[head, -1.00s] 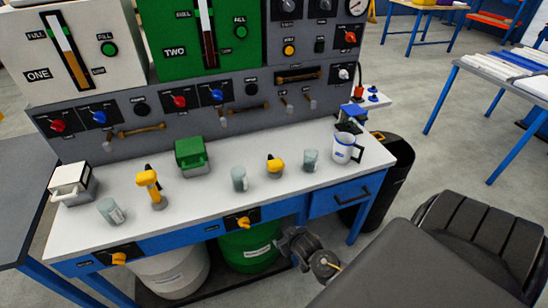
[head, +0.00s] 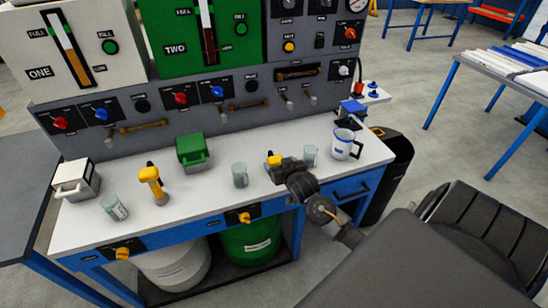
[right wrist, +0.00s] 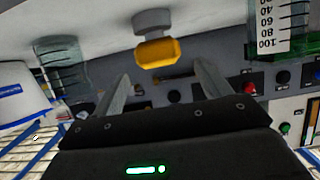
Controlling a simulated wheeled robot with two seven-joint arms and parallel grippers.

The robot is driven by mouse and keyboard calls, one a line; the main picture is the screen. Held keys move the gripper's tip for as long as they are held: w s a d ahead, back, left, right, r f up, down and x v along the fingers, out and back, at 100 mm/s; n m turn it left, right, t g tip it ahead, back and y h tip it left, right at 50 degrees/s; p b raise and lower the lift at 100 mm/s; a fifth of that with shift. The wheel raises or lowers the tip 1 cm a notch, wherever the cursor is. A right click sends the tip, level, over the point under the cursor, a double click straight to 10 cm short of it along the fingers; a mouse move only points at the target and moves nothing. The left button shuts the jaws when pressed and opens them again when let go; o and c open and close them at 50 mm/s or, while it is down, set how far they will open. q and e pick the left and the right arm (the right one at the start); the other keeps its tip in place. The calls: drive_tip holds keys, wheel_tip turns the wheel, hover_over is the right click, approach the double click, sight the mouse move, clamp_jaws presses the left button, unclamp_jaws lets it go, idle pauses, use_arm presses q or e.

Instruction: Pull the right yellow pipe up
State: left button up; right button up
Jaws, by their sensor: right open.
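The right yellow pipe (head: 274,160) is a short yellow cap on the white worktop. It is partly hidden by my right gripper (head: 281,168), which is right beside it. In the right wrist view, which is upside down, the yellow pipe (right wrist: 158,53) on its grey base sits ahead of the open fingers (right wrist: 161,70). It lies roughly in line with the gap, and nothing is between the fingers. The left yellow pipe (head: 150,178) stands taller, further left on the worktop. My left gripper is out of view.
Clear cups (head: 240,176) (head: 310,156) stand on either side of the right pipe. A white mug (head: 343,143) is at the right end. A green box (head: 192,153) and a white box (head: 76,182) stand further left. The panel (head: 180,120) rises behind the worktop (head: 215,200).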

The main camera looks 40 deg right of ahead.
sight(276, 160)
drive_tip(key=x, duration=0.7)
drive_tip(key=c, duration=1.4)
wheel_tip(276, 160, up, 9)
drive_tip(key=p, duration=0.9)
drive_tip(key=shift+r, duration=0.2)
drive_tip(key=shift+w+f, duration=0.1)
drive_tip(key=o, duration=1)
drive_tip(key=shift+d, duration=0.1)
drive_tip(key=o, duration=0.4)
drive_tip(key=shift+f, duration=0.1)
